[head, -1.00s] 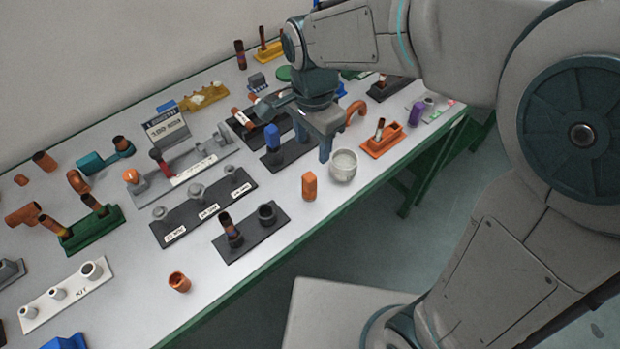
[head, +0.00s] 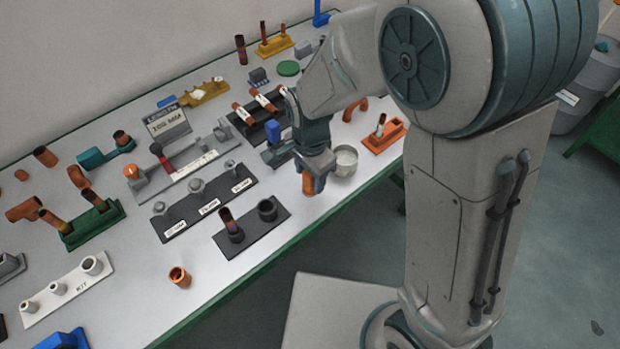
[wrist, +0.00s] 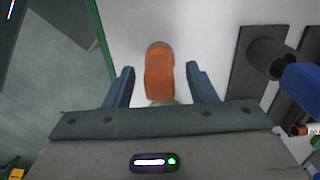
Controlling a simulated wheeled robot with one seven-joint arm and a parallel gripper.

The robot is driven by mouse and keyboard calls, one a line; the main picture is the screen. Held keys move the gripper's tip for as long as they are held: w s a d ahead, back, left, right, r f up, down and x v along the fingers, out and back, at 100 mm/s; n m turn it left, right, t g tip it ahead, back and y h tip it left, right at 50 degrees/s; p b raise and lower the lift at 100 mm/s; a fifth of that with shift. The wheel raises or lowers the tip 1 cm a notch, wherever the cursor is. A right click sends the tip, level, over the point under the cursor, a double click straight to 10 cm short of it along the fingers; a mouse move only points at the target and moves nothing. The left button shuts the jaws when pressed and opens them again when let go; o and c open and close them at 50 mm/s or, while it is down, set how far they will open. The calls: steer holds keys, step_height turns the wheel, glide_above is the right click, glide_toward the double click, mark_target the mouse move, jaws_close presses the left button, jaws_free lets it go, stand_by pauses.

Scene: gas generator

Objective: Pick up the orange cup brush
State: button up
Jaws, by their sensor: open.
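The orange cup brush (head: 308,183) is a small upright orange block near the front edge of the table. In the head view my gripper (head: 315,176) is right over it and hides part of it. In the wrist view the orange brush (wrist: 159,72) lies in the gap between the two blue fingers of my gripper (wrist: 160,82), with white table showing on both sides of it. The fingers are open and do not visibly touch it.
A round grey-white cup (head: 345,161) stands close to the right of my gripper. A black holder with two posts (head: 252,228) is to the left. The green table edge (head: 281,243) runs close by. An orange tray (head: 383,138) is farther right.

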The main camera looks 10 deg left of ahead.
steer(key=shift+f, duration=0.5)
steer(key=c, duration=0.8)
steer(key=shift+r, duration=0.1)
